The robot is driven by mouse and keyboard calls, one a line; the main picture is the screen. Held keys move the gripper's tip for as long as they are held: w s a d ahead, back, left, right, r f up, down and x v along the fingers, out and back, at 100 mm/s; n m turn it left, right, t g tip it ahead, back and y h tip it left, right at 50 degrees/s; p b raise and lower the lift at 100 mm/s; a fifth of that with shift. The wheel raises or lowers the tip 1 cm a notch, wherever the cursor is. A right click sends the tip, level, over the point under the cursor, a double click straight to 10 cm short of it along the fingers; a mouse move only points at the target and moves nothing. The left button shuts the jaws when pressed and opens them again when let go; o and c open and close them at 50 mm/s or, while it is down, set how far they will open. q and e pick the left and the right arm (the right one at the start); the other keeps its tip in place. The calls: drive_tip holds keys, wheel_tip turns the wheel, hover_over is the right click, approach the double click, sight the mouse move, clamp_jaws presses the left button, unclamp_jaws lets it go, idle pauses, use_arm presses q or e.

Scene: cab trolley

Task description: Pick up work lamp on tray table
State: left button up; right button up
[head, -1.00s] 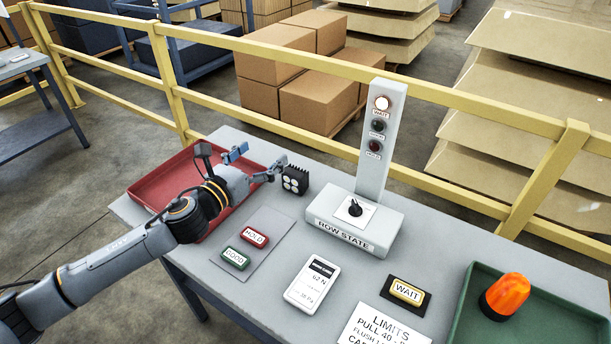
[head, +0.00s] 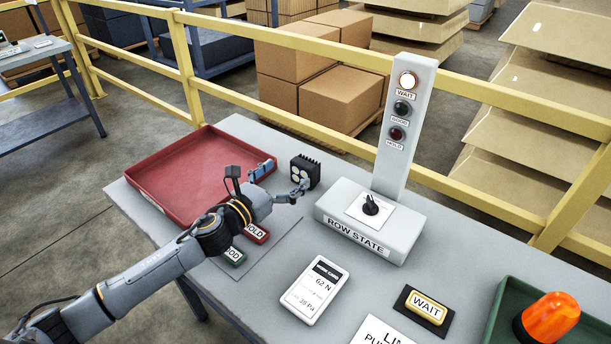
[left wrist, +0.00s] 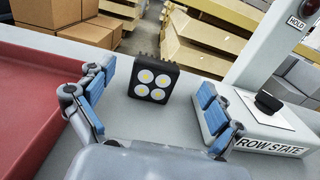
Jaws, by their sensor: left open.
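The work lamp (head: 305,171) is a small black block with ribbed fins and round white lenses. It stands upright on the grey table (head: 345,254), right of the red tray. In the left wrist view the lamp (left wrist: 152,80) faces me, between and beyond the spread fingers. My left gripper (head: 284,179) is open and empty just in front of the lamp, with its blue pads apart; the wrist view also shows it (left wrist: 153,105). The lamp looks untouched. My right gripper is not in view.
A red tray (head: 165,172) lies to the left. The grey ROW STATE box (head: 345,236) with its upright post stands right of the lamp. HOLD and GOOD buttons are partly under my arm. A green tray (head: 497,318) holds an orange beacon (head: 548,318). A yellow rail (head: 285,120) runs behind.

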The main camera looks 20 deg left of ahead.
sight(305, 161)
use_arm(q)
drive_tip(key=shift+w+f, duration=0.3)
drive_tip(key=shift+f, duration=0.1)
drive_tip(key=p+x, duration=0.1)
drive_tip(key=x, duration=0.6)
drive_tip(key=shift+d, duration=0.15)
drive_tip(key=c, duration=1.3)
drive_tip(key=shift+c, duration=1.3)
drive_tip(key=shift+r, duration=0.1)
